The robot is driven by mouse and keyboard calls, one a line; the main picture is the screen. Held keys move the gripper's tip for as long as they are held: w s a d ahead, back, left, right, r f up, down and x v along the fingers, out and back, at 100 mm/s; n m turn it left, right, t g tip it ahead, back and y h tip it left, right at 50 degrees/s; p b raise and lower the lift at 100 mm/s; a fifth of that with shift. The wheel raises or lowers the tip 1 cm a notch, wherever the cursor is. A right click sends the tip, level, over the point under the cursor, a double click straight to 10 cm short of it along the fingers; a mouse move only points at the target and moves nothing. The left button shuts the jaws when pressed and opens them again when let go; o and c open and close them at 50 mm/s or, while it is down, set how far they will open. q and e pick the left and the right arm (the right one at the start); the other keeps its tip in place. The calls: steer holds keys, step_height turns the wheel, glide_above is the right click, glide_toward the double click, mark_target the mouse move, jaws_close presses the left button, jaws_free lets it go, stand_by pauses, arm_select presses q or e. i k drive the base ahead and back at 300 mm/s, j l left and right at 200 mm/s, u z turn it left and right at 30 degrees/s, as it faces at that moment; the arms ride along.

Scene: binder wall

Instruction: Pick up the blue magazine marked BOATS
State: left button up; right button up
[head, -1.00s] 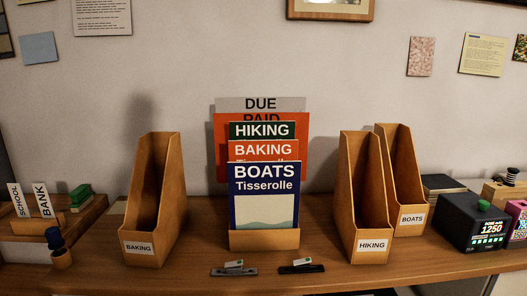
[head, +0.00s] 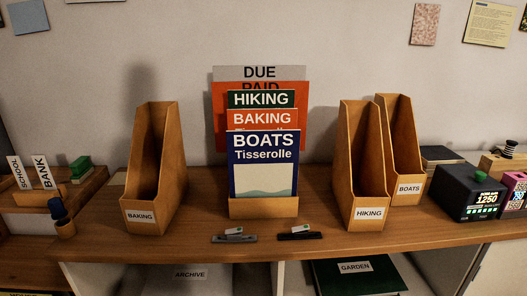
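The blue magazine marked BOATS (head: 264,163) stands upright in the front of a wooden holder (head: 263,208) at the middle of the shelf. Its cover reads "BOATS Tisserolle" above a pale picture. Behind it, and partly hidden by it, stand the orange BAKING magazine (head: 262,118), the green HIKING magazine (head: 261,99), an orange-red sheet marked PAID (head: 221,105) and a grey one marked DUE (head: 259,72). Neither of my grippers shows in the head view.
Wooden files labelled BAKING (head: 155,170), HIKING (head: 361,175) and BOATS (head: 407,160) flank the holder. Two staplers (head: 234,238) (head: 299,235) lie in front. A dark device showing 1250 (head: 468,195) stands right. Below are ARCHIVE (head: 190,275) and GARDEN (head: 355,267) items.

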mark_target(262, 164)
steer(key=u, duration=0.4)
steer(key=l+u, duration=0.1)
steer(key=u, duration=0.75)
steer(key=l+u, duration=0.1)
steer(key=u, duration=0.3)
steer(key=l+u, duration=0.1)
steer(key=u, duration=0.35)
steer(key=k+l, duration=0.1)
steer(key=l, duration=0.2)
steer(key=k+l, duration=0.25)
steer(key=l, duration=0.3)
